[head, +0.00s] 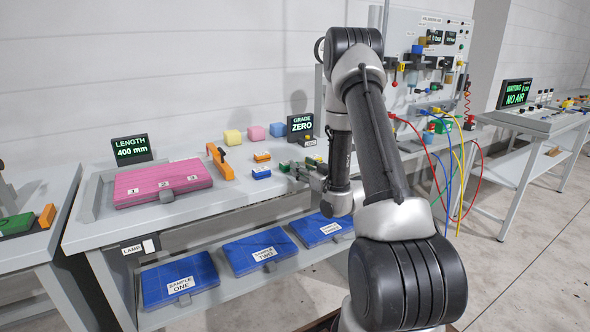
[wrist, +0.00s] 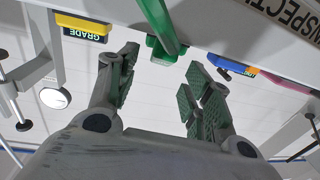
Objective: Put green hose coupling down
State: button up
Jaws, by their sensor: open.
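My gripper (head: 304,172) is low over the front right of the near table. In the wrist view my gripper (wrist: 161,62) has its two fingers spread wide, with nothing between the pads. A green part with a long bar and a blockier end, which looks like the green hose coupling (wrist: 163,48), sits by the table edge just beyond the fingertips, apart from them. In the head view a small green piece (head: 285,167) shows left of the fingers, partly hidden by them.
Blue and orange blocks (head: 261,172), an orange clamp (head: 220,161) and a pink sample pad (head: 162,183) lie left. The GRADE ZERO display (head: 300,126) stands behind. Colored hoses (head: 462,170) hang at right.

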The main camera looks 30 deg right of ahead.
jog(key=shift+w+a, duration=0.2)
jog(key=shift+w, duration=1.3)
grip_shut()
